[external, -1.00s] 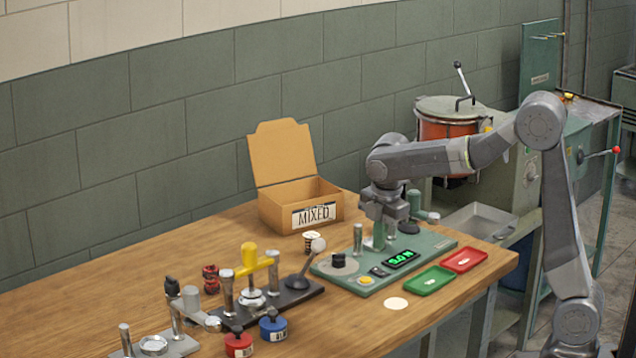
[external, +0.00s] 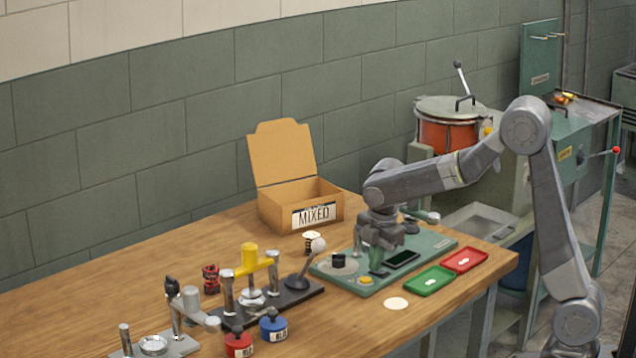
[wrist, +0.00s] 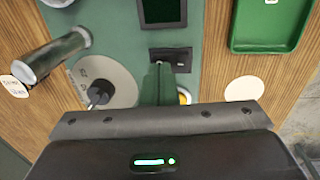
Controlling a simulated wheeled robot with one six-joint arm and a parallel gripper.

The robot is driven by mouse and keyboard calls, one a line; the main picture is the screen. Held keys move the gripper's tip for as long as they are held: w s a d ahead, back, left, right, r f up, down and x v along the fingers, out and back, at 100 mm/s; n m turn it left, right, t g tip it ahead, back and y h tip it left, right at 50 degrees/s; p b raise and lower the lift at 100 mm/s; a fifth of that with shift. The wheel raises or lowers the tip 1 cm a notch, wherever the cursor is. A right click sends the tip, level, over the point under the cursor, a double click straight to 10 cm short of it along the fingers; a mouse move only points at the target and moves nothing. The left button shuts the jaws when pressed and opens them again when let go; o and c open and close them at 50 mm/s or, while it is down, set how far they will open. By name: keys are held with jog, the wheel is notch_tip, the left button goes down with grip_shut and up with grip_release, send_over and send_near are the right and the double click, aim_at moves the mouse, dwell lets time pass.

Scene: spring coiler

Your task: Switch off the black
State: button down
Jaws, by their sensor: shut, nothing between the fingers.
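The small black switch (wrist: 171,54) sits on the green bench plate (external: 432,243), beside the display (external: 402,260). The display screen is dark; it also shows at the top of the wrist view (wrist: 165,11). My gripper (external: 378,267) is shut and empty, low over the plate. In the wrist view its fingertips (wrist: 160,70) are right at the near edge of the switch; I cannot tell whether they touch it. In the external view the gripper hides the switch. The switch's rocker position is too small to tell.
A green tray (external: 428,281) and a red tray (external: 465,260) lie to the right. A cardboard box (external: 270,212) stands behind. A lever press (external: 252,275) stands left.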

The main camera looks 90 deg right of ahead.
jog(key=shift+s+a+f, duration=0.2)
jog(key=shift+s, duration=0.05)
jog(key=shift+s+a+r, duration=0.1)
jog(key=shift+s+a, duration=0.3)
jog(key=shift+r, duration=0.15)
jog(key=shift+r+p, duration=0.3)
notch_tip(320, 180, up, 13)
jog(key=s+a+p, duration=0.1)
jog(key=p, duration=0.2)
dwell(0.4)
